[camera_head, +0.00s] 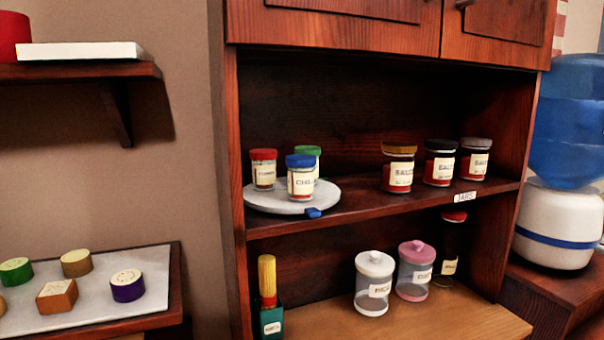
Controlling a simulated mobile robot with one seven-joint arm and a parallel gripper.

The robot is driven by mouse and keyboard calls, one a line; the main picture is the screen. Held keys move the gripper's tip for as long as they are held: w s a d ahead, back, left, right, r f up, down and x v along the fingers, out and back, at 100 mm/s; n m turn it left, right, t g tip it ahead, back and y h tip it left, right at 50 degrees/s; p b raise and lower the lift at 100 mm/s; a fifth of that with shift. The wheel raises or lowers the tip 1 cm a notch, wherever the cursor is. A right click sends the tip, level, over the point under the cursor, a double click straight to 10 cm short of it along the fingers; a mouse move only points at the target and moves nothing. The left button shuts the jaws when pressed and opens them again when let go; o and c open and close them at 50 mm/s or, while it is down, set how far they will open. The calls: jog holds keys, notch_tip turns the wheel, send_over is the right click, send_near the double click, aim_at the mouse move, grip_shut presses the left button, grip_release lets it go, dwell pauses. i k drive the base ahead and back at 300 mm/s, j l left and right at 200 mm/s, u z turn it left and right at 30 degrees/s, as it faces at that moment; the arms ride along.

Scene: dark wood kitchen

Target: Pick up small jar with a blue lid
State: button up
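The small jar with a blue lid (301,177) stands upright on a round light-grey tray (267,205) at the left of the cabinet's middle shelf. It is clear with a pale label. A red-lidded jar (263,169) stands to its left, and a green-lidded jar (312,155) stands just behind it, partly hidden by it. A small blue piece (313,212) sits at the tray's front edge. My gripper is not in view.
Cabinet sides (237,200) bound the shelf. A blue-and-white water dispenser (560,225) stands right.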

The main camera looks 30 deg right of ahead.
aim_at(300, 167)
jog(key=i+j, duration=0.2)
jog(key=j, duration=0.2)
jog(key=i+j+z, duration=0.1)
jog(key=j, duration=0.3)
jog(key=i+z, duration=0.1)
jog(key=z, duration=1.15)
jog(key=i+j+z, duration=0.1)
jog(key=z, duration=0.5)
jog(key=i+j, duration=0.25)
jog(key=j, duration=0.15)
